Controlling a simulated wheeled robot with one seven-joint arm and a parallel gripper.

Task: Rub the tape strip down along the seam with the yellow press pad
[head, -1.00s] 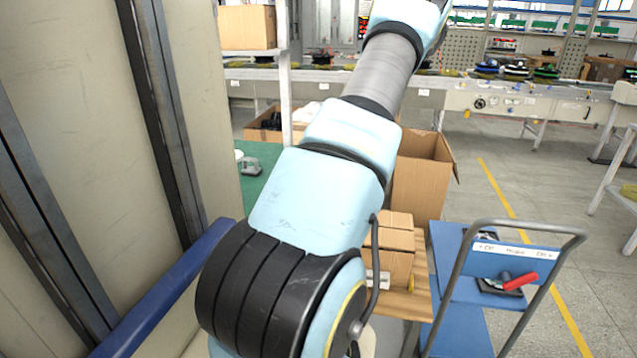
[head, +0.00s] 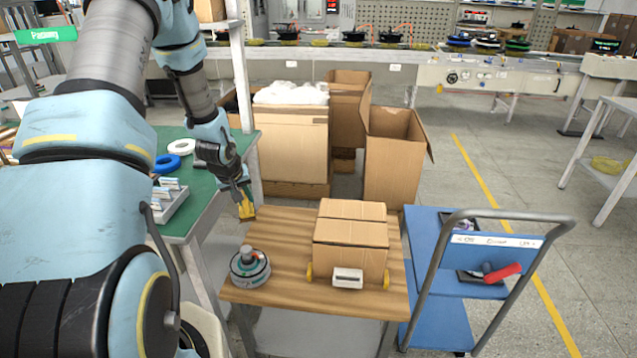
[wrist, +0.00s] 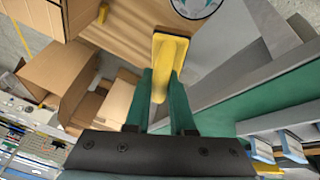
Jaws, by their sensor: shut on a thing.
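My gripper (head: 238,188) is shut on the yellow press pad (head: 246,208), held over the far left corner of the wooden table (head: 284,222). In the wrist view its green fingers (wrist: 164,98) grip the pad (wrist: 170,52), whose wide end points away from my gripper. The closed cardboard box (head: 350,242) stands on the table's right half, to the right of and apart from the pad. A seam line runs across its top. I cannot clearly make out a tape strip there.
A round grey device (head: 250,268) stands on the table's near left. A small white dispenser-like thing (head: 348,278) sits in front of the box. A green bench (head: 195,205) lies left, a blue trolley (head: 450,262) right. Open cartons (head: 396,155) stand behind.

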